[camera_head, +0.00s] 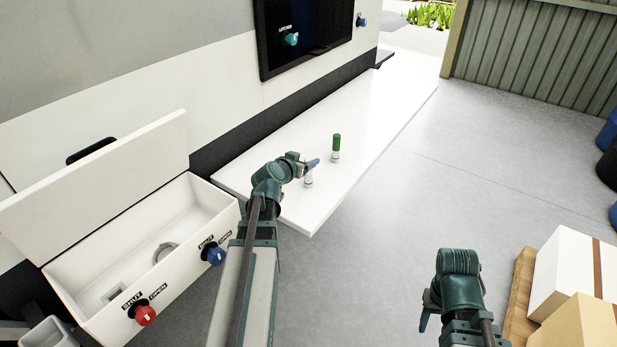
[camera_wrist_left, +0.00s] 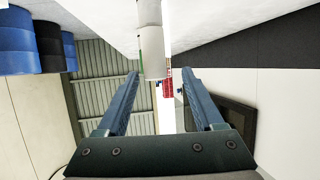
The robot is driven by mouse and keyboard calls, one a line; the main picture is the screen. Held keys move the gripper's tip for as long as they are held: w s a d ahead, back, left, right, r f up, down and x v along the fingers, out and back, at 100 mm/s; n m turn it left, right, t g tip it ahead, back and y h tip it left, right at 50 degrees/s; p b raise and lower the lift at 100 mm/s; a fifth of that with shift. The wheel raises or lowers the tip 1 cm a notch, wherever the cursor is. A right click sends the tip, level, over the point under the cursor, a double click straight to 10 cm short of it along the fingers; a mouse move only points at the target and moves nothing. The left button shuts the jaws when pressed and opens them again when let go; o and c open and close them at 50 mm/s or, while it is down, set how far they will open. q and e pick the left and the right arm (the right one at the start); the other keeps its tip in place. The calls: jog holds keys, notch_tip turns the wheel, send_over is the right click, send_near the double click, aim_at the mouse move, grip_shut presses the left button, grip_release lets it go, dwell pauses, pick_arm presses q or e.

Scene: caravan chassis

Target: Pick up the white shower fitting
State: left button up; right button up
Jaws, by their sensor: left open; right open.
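The white shower fitting (camera_head: 308,179) is a small white cylinder standing on the white board near its near end. In the left wrist view it (camera_wrist_left: 152,45) appears upside down, between and a little ahead of the fingertips. My left gripper (camera_head: 313,163) is open, level with the fitting's upper part in the head view; its blue fingers (camera_wrist_left: 158,76) are apart with nothing clamped. Whether a finger touches the fitting cannot be told. My right gripper (camera_head: 424,322) hangs over the floor at lower right, away from the board.
A green-topped white cylinder (camera_head: 336,146) stands just beyond the fitting. An open white box (camera_head: 85,262) with red (camera_head: 145,315) and blue (camera_head: 214,256) knobs is at left. Cartons (camera_head: 575,265) sit on a pallet at lower right. The board's far part is clear.

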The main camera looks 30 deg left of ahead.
pick_arm(q)
jog(key=shift+d+f+b+x, duration=0.15)
jog(key=shift+b+x, duration=0.5)
jog(key=shift+x, duration=0.7)
jog(key=shift+d+f+b+x, duration=0.1)
jog(key=shift+b+x, duration=0.5)
jog(key=shift+x, duration=0.75)
jog(key=shift+s, duration=0.15)
jog(key=shift+r, duration=0.1)
grip_shut()
